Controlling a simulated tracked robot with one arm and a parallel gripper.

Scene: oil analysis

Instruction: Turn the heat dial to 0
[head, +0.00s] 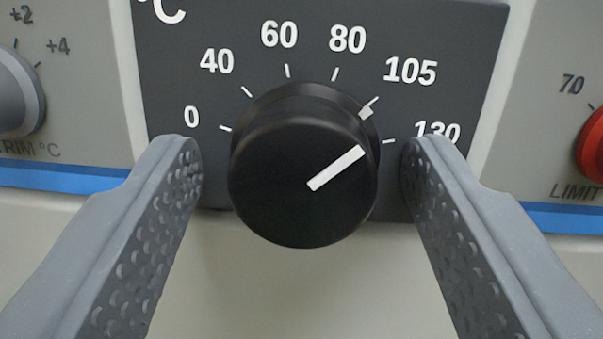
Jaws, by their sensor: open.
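The heat dial (290,195) is a black round knob on a dark scale plate (210,100) marked 0, 40, 60, 80, 105 and 130 in °C. Its white pointer line (336,168) points up and right, toward the 105 mark. My gripper (301,165) is open, with one grey textured finger on each side of the dial. Gaps show between the dial and both fingers, so neither appears to touch it. The right finger partly covers the 130 label.
A grey trim knob (15,92) is at the left edge. A red limit knob (594,146) is at the right edge. A blue stripe (60,178) crosses the panel on both sides. The pale panel below the dial is bare.

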